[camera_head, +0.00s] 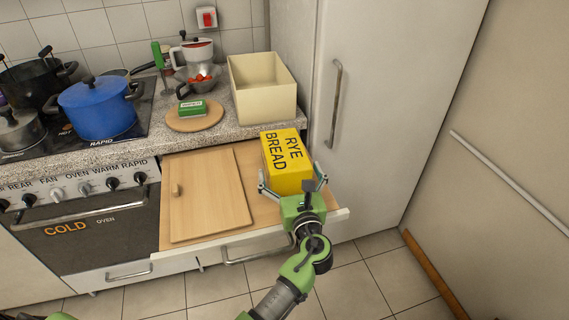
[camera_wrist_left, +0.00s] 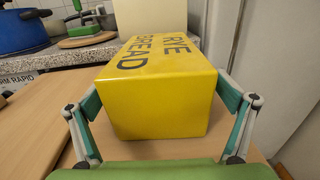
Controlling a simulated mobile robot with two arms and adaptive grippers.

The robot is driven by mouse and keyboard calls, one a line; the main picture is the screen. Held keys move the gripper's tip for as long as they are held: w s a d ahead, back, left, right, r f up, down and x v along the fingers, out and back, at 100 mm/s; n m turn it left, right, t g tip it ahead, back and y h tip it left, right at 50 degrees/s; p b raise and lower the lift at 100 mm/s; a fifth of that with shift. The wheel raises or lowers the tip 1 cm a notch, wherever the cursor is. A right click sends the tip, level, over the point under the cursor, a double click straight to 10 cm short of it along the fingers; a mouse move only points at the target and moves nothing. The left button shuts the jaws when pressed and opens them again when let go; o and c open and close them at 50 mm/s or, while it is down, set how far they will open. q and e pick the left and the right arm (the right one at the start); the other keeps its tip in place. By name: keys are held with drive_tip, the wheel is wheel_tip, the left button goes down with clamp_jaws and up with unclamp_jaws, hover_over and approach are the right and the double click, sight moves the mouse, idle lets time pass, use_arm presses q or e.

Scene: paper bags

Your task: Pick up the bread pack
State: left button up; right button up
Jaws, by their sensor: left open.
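The bread pack (camera_head: 287,158) is a yellow box lettered RYE BREAD, sitting on the right part of the open wooden-surfaced drawer (camera_head: 262,210). My left gripper (camera_head: 292,181) is open at the pack's near end, one finger on each side. In the left wrist view the pack (camera_wrist_left: 158,100) fills the space between the spread fingers (camera_wrist_left: 160,112); whether either finger touches it I cannot tell. My right gripper is not in view.
A wooden board (camera_head: 208,195) lies left of the pack. The fridge (camera_head: 385,110) stands close on the right. A blue pot (camera_head: 97,110) is on the stove.

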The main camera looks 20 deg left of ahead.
use_arm(q)
drive_tip(key=b+x, duration=0.1)
drive_tip(key=x, duration=0.2)
drive_tip(key=shift+w+a+f, duration=0.1)
drive_tip(key=shift+a+f, duration=0.05)
drive_tip(key=c, duration=1.4)
drive_tip(key=shift+c, duration=0.2)
drive_tip(key=shift+r, duration=0.25)
